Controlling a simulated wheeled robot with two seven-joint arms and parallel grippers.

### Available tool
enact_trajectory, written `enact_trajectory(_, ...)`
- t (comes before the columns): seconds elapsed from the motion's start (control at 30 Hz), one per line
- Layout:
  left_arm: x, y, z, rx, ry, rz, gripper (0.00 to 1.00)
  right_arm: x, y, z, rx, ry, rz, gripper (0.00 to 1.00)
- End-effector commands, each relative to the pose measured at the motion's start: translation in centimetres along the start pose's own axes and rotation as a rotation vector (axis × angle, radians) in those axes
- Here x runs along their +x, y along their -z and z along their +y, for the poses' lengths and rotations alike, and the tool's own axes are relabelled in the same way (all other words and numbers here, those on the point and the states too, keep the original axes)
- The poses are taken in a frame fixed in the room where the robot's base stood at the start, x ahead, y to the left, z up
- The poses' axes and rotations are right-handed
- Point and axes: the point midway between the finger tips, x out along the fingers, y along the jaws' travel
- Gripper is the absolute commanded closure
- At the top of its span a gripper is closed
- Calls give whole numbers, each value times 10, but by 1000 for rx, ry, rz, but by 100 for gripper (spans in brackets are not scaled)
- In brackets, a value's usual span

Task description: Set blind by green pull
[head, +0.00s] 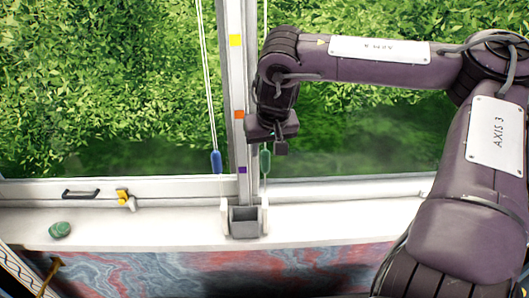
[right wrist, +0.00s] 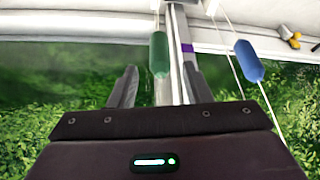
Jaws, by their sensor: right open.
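The green pull (head: 265,161) hangs on its cord just right of the window post, and the right wrist view shows it upright (right wrist: 158,53). My right gripper (head: 280,148) is open beside it in the head view. In the wrist view the pull appears between the lines of the two fingers, near their tips; I cannot tell whether it touches them. The blue pull (head: 216,161) hangs left of the post and shows in the wrist view (right wrist: 250,61). The post carries yellow (head: 235,40), orange (head: 239,115) and purple (head: 242,170) marks. The blind itself and my left gripper are out of view.
A grey box (head: 244,228) stands on the white sill (head: 330,222) below the post. A green stone-like lump (head: 60,230) lies on the sill at left. A black handle (head: 81,194) and a yellow latch (head: 123,197) are on the lower window frame.

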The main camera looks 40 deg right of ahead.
Motion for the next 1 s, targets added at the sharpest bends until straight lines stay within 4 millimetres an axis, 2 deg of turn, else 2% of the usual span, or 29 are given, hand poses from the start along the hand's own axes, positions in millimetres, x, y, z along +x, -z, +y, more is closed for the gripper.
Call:
enact_trajectory(0.1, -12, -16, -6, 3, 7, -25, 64, 18, 0, 1, 0, -4, -6, 56)
enact_trajectory(0.27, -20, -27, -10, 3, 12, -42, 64, 41, 0, 1, 0, -3, -4, 56)
enact_trajectory(0.47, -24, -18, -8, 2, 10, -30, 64, 57, 0, 1, 1, -1, -1, 56)
enact_trajectory(0.63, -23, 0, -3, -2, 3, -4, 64, 59, 0, 1, 0, 0, 1, 56)
enact_trajectory(0.77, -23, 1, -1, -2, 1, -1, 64, 59, 0, 1, 0, 0, 1, 56)
enact_trajectory(1.0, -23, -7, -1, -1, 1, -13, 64, 59, 0, 1, 0, -1, 1, 87)
